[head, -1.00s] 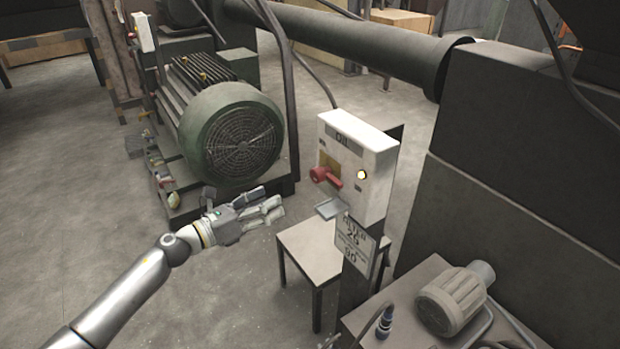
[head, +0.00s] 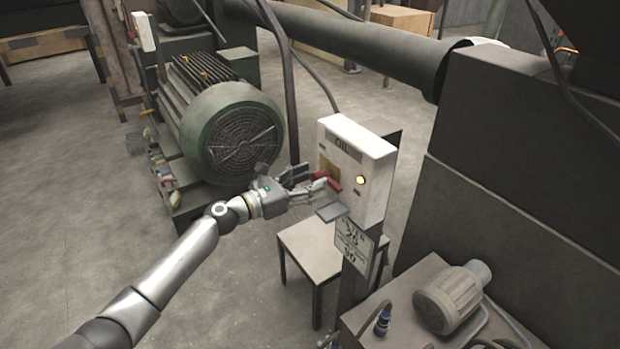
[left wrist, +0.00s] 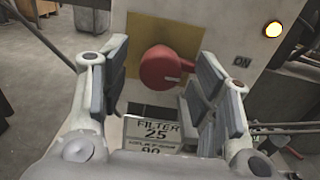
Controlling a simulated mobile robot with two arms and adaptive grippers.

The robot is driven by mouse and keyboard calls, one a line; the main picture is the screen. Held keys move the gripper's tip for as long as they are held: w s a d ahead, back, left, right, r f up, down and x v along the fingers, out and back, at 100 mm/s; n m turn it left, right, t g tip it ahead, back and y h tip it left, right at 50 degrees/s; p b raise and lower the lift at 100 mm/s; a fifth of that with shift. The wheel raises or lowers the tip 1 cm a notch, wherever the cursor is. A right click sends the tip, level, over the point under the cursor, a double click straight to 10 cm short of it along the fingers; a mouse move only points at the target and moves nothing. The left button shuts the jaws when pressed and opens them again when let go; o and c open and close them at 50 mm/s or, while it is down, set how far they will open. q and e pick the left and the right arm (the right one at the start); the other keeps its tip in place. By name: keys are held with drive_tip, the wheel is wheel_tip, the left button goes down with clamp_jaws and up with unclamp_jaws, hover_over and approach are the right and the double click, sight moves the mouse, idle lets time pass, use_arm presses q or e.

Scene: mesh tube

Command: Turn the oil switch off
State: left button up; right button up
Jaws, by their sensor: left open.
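The oil switch is a red rotary knob (left wrist: 165,68) on a yellow plate (left wrist: 160,36), on the front of a white box (head: 358,150) labelled OIL. In the left wrist view the knob's pointer end is toward the right, on the side of an ON label (left wrist: 242,62). A round lamp (head: 360,181) on the box glows yellow. My left gripper (head: 318,187) is open just in front of the knob, which shows between its fingers in the left wrist view. I cannot tell whether the fingers touch it. In the head view the fingers partly hide the knob. My right gripper is not in view.
A grey ledge (head: 332,212) sticks out below the box, with a FILTER sign (head: 355,243) under it. A small table (head: 309,250) stands below. A large green motor (head: 232,135) is behind my left arm. Open floor (head: 190,300) lies at the lower left.

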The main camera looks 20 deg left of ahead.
use_arm(q)
drive_tip(key=shift+w+d, duration=0.15)
drive_tip(key=shift+d, duration=0.05)
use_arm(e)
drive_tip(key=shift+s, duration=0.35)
use_arm(q)
drive_tip(key=c, duration=1)
